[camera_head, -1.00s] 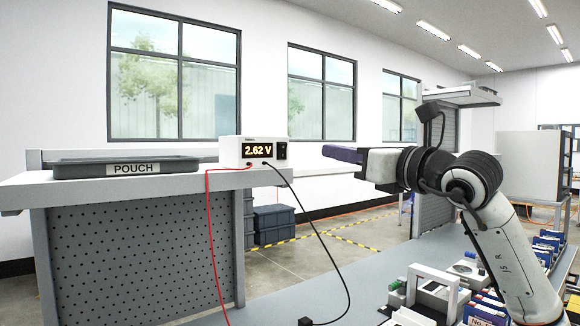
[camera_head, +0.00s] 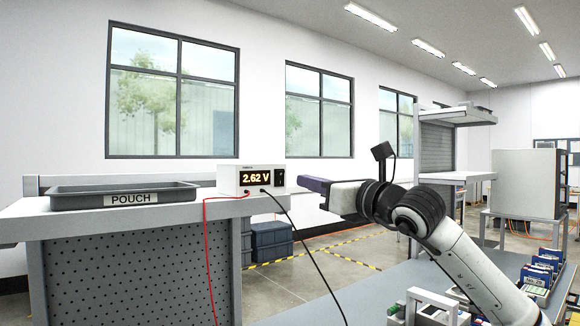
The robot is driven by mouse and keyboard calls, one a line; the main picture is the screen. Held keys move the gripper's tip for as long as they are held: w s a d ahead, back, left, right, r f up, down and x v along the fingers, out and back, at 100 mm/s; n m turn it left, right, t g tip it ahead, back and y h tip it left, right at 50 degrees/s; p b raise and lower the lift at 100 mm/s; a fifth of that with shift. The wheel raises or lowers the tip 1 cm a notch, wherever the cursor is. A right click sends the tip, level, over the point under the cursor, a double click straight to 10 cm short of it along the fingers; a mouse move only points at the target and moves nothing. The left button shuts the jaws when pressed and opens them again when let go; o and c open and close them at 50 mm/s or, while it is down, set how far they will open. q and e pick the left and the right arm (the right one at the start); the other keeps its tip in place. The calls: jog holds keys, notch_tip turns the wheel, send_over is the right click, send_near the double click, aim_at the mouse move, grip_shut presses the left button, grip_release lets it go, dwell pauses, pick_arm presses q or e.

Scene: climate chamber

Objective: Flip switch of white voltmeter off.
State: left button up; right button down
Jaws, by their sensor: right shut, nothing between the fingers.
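The white voltmeter (camera_head: 230,183) stands on the right end of the grey bench. Its lit display (camera_head: 254,178) reads 2.62 V. The dark switch (camera_head: 279,177) is on the right of its front face; its position is too small to tell. A red lead and a black lead hang from the front sockets. My right gripper (camera_head: 301,183), with purple fingers, is shut and empty. It points left at about the switch's height, just right of the voltmeter in the picture. A small gap shows between fingertips and switch. My left gripper is not in view.
A grey tray marked POUCH (camera_head: 122,196) sits on the bench (camera_head: 70,221) left of the voltmeter. The black lead (camera_head: 311,255) hangs below my right gripper, the red lead (camera_head: 208,255) down the bench front. Blue packs (camera_head: 535,275) stand on a lower table at right.

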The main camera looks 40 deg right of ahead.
aim_at(281, 175)
jog(key=w+p, duration=0.1)
jog(key=w, duration=0.1)
jog(key=w+p, duration=0.2)
jog(key=w+r+p, duration=0.1)
jog(key=shift+w+d+r, duration=0.1)
jog(key=shift+w+d, duration=0.25)
jog(key=shift+w, duration=0.05)
jog(key=shift+w+p, duration=0.5)
jog(key=shift+p, duration=0.05)
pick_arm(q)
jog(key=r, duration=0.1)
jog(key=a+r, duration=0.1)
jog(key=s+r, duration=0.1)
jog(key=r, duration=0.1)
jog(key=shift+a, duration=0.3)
pick_arm(e)
jog(key=shift+w, duration=0.1)
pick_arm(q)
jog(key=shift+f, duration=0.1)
pick_arm(e)
jog(key=shift+f, duration=0.2)
